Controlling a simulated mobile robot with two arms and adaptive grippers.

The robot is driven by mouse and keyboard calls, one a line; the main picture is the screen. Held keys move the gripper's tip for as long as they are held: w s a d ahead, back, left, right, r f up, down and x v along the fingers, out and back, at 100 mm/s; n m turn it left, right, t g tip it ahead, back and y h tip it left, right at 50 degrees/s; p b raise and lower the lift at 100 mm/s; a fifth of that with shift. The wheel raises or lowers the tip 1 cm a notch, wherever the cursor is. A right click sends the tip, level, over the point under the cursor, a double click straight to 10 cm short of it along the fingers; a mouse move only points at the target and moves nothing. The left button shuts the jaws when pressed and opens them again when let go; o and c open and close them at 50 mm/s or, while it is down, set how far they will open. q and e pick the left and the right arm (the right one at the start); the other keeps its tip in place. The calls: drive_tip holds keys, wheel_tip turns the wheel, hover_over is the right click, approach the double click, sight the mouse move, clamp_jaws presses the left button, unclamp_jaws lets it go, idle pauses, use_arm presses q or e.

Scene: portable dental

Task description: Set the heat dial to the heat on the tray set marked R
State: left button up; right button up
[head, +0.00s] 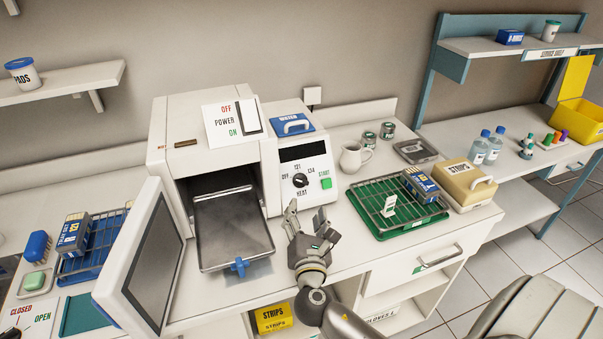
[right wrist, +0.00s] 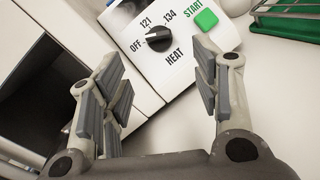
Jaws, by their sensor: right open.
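The black heat dial (head: 300,180) is on the white front panel of the sterilizer, with OFF, 121 and 134 around it. In the right wrist view the dial (right wrist: 158,39) shows a white pointer line that looks turned left, toward OFF. My right gripper (head: 306,212) is open and empty in front of the panel, below the dial. In its wrist view the dial lies beyond and between the open fingers, not touched. A blue tray set pack (head: 73,236) stands in the left rack and another (head: 420,185) in the right rack; their letters are too small to read.
The sterilizer door (head: 150,262) hangs open at left, with a metal tray (head: 232,228) pulled out beside my right gripper. The green START button (head: 326,183) is right of the dial. A green tray (head: 382,230) with a wire rack stands to the right.

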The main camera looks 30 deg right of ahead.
sight(303, 182)
drive_tip(key=x, duration=0.2)
drive_tip(key=p+x, duration=0.1)
drive_tip(key=x, duration=0.3)
drive_tip(key=shift+r+p, duration=0.3)
drive_tip(key=shift+r, duration=0.1)
drive_tip(key=x, duration=0.2)
drive_tip(key=shift+w+d+f, duration=0.15)
drive_tip(key=shift+w+f, duration=0.05)
drive_tip(key=shift+w, duration=0.1)
drive_tip(key=shift+w+d+p, duration=0.3)
drive_tip(key=shift+w, duration=0.25)
drive_tip(key=shift+w+r, duration=0.1)
drive_tip(key=shift+w+d, duration=0.1)
drive_tip(key=shift+c, duration=1.5)
use_arm(q)
drive_tip(key=shift+s+a+r, duration=0.1)
drive_tip(key=shift+s+r, duration=0.2)
drive_tip(key=shift+r, duration=0.25)
drive_tip(key=shift+s+a+r, duration=0.1)
drive_tip(key=shift+s+r, duration=0.15)
drive_tip(key=shift+r, duration=0.25)
use_arm(e)
drive_tip(key=c, duration=0.7)
